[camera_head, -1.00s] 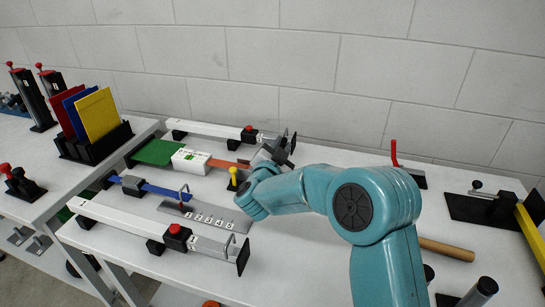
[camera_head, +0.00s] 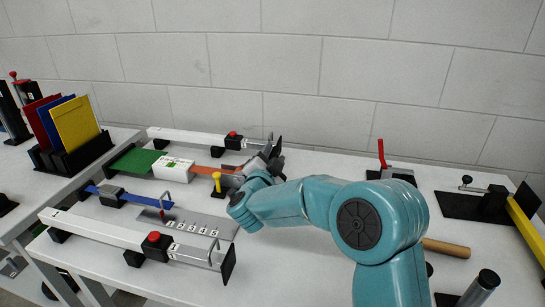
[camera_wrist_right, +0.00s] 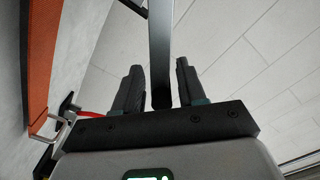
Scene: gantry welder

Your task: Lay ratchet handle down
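My right gripper (camera_head: 268,153) is at the right end of the orange strap (camera_head: 205,171), beside the far rail's end. In the right wrist view, a grey bar with a dark rounded end, apparently the ratchet handle (camera_wrist_right: 160,45), stands between the two dark fingers (camera_wrist_right: 158,85). The fingers lie close on both sides of it, but contact is not clear. The wrist and fingers hide most of the ratchet in the head view. The strap also shows at the left of the right wrist view (camera_wrist_right: 41,60). My left gripper is out of view.
The far rail (camera_head: 185,138) and near rail (camera_head: 95,228) run along the bench. A yellow-topped post (camera_head: 217,182) and a numbered grey plate (camera_head: 200,226) lie close to my wrist. A red-handled clamp (camera_head: 381,153) stands to the right, near a wooden handle (camera_head: 447,248).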

